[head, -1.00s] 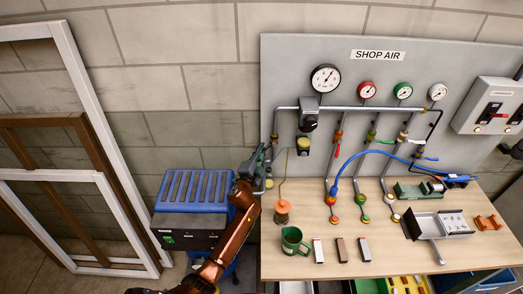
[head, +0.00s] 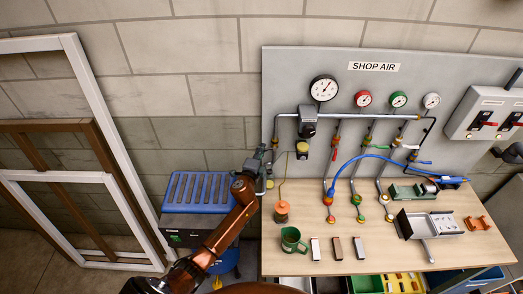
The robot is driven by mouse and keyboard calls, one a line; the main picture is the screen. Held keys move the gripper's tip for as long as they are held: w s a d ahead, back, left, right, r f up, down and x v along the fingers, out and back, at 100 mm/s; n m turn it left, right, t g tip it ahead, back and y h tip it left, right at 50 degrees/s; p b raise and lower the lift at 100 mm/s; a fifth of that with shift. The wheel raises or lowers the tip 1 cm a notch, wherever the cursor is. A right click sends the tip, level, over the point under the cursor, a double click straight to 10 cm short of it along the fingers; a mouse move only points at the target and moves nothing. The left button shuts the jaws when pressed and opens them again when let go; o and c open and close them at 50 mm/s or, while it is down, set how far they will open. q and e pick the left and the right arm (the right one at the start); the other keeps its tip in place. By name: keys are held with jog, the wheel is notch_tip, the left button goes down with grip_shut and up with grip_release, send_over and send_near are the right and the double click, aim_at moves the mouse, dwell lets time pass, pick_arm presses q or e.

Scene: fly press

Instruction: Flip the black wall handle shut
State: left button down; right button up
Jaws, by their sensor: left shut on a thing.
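My left arm reaches up from the bottom to the left edge of the grey SHOP AIR panel (head: 420,75). My left gripper (head: 261,160) is at that edge, just below the left end of the grey air pipe (head: 350,114). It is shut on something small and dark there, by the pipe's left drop. This fits the black wall handle, but the gripper covers it and its angle cannot be made out. My right gripper is not in view.
A blue-topped cart (head: 197,190) stands left of the wooden bench (head: 345,258). On the bench are a green mug (head: 291,240), an orange-topped oiler (head: 282,211) and a blue hose (head: 350,163). Frames (head: 75,55) lean at the left.

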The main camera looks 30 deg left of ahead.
pick_arm(q)
jog(key=c, duration=2)
grip_release()
jog(key=shift+o, duration=0.2)
jog(key=shift+s, duration=0.1)
jog(key=shift+s, duration=0.25)
jog(key=v, duration=1.1)
jog(key=shift+s, duration=0.15)
jog(key=shift+r, duration=0.1)
